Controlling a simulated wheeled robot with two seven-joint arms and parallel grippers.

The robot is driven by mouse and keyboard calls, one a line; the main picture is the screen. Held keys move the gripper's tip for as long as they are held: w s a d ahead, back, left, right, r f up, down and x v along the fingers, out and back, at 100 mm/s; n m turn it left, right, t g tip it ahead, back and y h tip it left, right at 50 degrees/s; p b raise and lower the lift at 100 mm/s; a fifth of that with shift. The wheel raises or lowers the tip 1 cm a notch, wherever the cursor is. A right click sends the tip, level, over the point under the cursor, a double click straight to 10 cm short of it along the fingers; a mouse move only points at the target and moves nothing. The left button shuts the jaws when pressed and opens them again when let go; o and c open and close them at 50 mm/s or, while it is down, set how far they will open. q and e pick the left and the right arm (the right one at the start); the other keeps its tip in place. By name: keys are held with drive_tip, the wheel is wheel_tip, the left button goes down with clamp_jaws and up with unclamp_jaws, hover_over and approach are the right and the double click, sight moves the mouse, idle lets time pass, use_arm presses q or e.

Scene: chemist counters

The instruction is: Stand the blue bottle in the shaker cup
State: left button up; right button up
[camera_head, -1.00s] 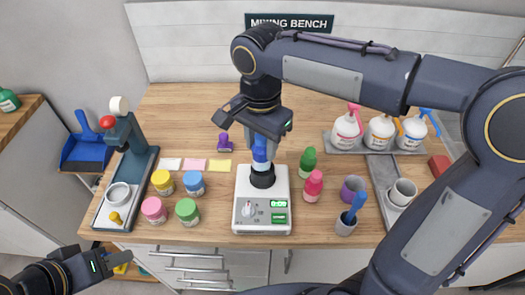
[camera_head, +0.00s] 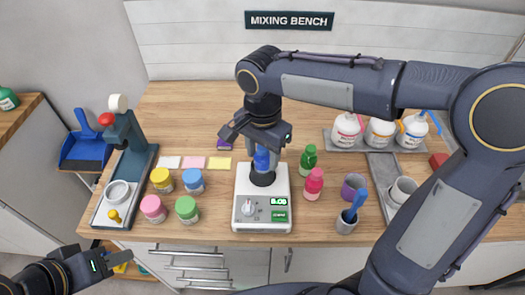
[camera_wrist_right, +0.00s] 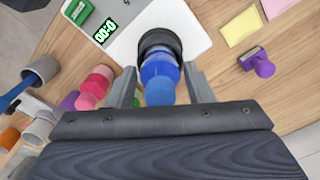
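The blue bottle (camera_head: 262,160) stands upright in the black shaker cup (camera_head: 263,178) on the white mixer's top. In the right wrist view the bottle (camera_wrist_right: 159,78) sits with its lower end inside the cup's dark rim (camera_wrist_right: 160,40). My right gripper (camera_head: 263,163) reaches down from above with a finger on each side of the bottle. In the right wrist view a narrow gap shows between the bottle and each finger, so the gripper looks open around it. My left gripper (camera_head: 112,262) is at the lower left, away from the bottle; its finger opening is unclear.
The mixer (camera_head: 262,217) has a dial and a lit green display. Pink (camera_head: 314,183) and green (camera_head: 308,158) bottles stand just right of it. Several lidded jars stand to the left. A purple stamp (camera_wrist_right: 262,64) lies behind. White bottles and cups are at the right.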

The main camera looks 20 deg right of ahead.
drive_tip(key=shift+o, duration=1.1)
drive_tip(key=shift+r, duration=0.25)
wheel_tip(320, 180, up, 12)
drive_tip(key=p, duration=0.1)
drive_tip(key=shift+r, duration=0.15)
